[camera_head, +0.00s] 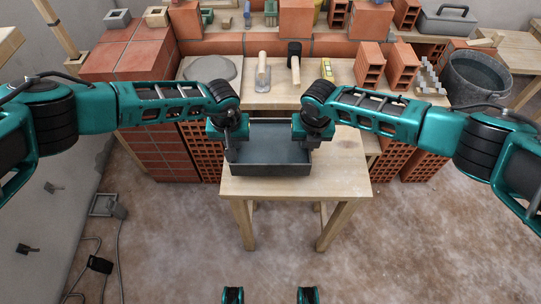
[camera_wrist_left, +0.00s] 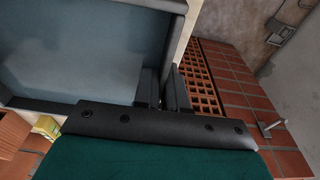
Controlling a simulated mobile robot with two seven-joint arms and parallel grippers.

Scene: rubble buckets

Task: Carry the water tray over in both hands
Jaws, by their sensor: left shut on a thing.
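My right gripper (camera_head: 309,143) is at the tray's right wall, pointing down. Its fingertips are mostly hidden, so its grip is unclear.
The wooden table (camera_head: 345,175) has bare room right of the tray. Behind lie a trowel (camera_head: 263,72), a mallet (camera_head: 294,60) and a mortar pile (camera_head: 212,68). Bricks (camera_head: 150,55) are stacked behind and left. A bucket (camera_head: 477,78) stands far right. The near floor is open.

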